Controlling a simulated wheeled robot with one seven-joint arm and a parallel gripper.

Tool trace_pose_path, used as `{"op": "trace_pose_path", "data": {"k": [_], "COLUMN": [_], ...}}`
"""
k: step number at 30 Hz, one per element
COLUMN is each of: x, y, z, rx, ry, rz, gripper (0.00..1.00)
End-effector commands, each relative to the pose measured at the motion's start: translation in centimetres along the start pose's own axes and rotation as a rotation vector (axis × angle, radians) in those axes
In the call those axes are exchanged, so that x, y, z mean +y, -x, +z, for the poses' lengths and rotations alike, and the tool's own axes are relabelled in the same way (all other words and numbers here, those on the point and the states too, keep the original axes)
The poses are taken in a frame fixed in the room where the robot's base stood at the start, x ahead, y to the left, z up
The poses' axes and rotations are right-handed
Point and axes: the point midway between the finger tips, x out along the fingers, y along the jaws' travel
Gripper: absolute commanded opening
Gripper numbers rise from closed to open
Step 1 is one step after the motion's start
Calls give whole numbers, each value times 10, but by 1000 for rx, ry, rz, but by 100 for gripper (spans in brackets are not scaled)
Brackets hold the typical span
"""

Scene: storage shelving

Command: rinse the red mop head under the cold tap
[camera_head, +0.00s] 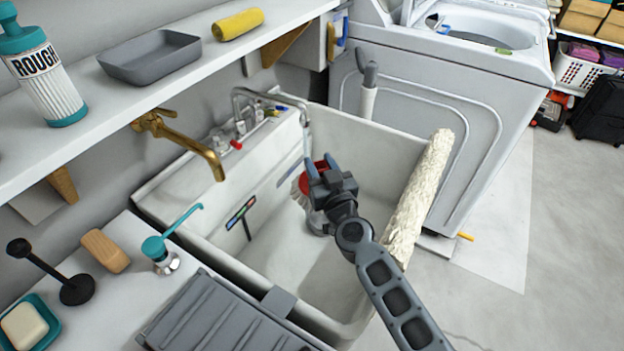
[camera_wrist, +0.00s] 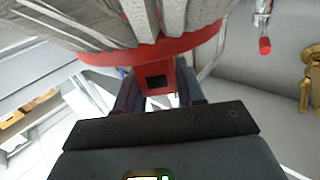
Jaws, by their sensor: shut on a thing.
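The red mop head (camera_head: 305,183) has a red base and pale strands, and it is held over the sink basin (camera_head: 270,240). In the wrist view its red rim (camera_wrist: 110,57) and grey-white strands fill the top. My gripper (camera_head: 327,174) is shut on its red socket, seen between the fingers in the wrist view (camera_wrist: 160,92). The silver tap (camera_head: 268,95) arches above, its spout end just above the mop head. A pale bluish streak below the spout looks like water. A red knob (camera_head: 236,144) sits at the tap; the cold handle is not clear.
A brass tap (camera_head: 180,135) juts over the sink's left side. A fluffy cream roller (camera_head: 425,190) leans on the right rim, close to my arm. A washing machine (camera_head: 450,90) stands behind. The counter at front left holds a wooden block (camera_head: 105,250) and soap dish (camera_head: 28,325).

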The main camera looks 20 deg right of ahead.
Motion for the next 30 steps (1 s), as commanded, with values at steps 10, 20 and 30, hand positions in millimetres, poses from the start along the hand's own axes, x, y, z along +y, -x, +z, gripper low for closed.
{"op": "trace_pose_path", "data": {"k": [10,20,30], "x": [0,1,0], "y": [26,50,60], "z": [-2,-1,-1], "rx": [1,1,2], "ry": [1,1,0], "rz": [-1,0,0], "gripper": [0,0,0]}}
